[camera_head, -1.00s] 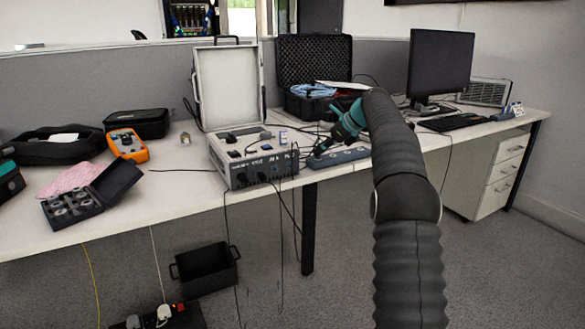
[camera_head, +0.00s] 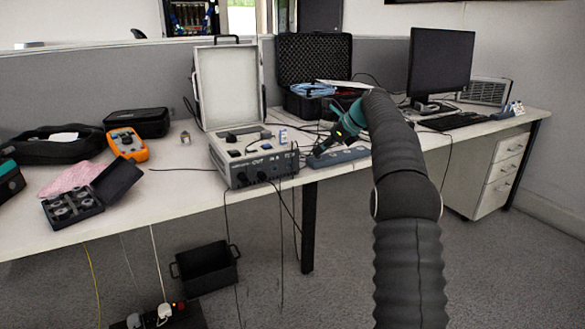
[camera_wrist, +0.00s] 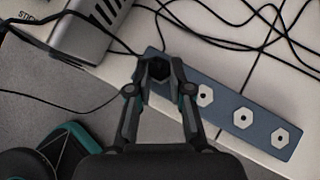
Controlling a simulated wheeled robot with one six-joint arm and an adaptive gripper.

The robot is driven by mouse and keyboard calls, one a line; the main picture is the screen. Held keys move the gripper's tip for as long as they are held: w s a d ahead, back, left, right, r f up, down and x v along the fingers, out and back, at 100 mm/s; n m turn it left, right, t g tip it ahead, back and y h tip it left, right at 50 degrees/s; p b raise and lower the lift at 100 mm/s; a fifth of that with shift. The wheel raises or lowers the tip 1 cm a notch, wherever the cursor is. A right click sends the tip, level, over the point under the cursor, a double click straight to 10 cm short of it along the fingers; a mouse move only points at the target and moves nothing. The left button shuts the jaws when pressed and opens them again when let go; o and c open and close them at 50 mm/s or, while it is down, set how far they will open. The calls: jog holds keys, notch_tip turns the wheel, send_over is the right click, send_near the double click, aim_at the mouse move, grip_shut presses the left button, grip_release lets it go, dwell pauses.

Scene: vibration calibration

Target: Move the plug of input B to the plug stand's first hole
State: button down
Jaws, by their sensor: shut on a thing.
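My gripper (camera_wrist: 157,72) is shut on a black plug (camera_wrist: 158,69), which sits between its two fingertips in the wrist view. The blue-grey plug stand (camera_wrist: 223,105) lies under it, with three white hexagonal holes showing to the right of the plug. The plug is over the stand's left end and hides what lies beneath. I cannot tell whether it is seated or just above. In the head view my gripper (camera_head: 322,147) is at the stand (camera_head: 345,157), right of the grey calibration unit (camera_head: 262,168), whose front carries the inputs and black plugs.
Black cables cross the white table (camera_head: 165,190) and run around the stand. An open black case (camera_head: 313,62) and a monitor (camera_head: 440,65) stand behind. An orange meter (camera_head: 127,144) and a box of round parts (camera_head: 72,207) lie at the left.

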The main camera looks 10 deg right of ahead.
jog(key=shift+f, duration=0.1)
dwell(0.7)
jog(key=c, duration=1)
grip_release()
jog(key=shift+d, duration=0.1)
jog(key=shift+v, duration=2.5)
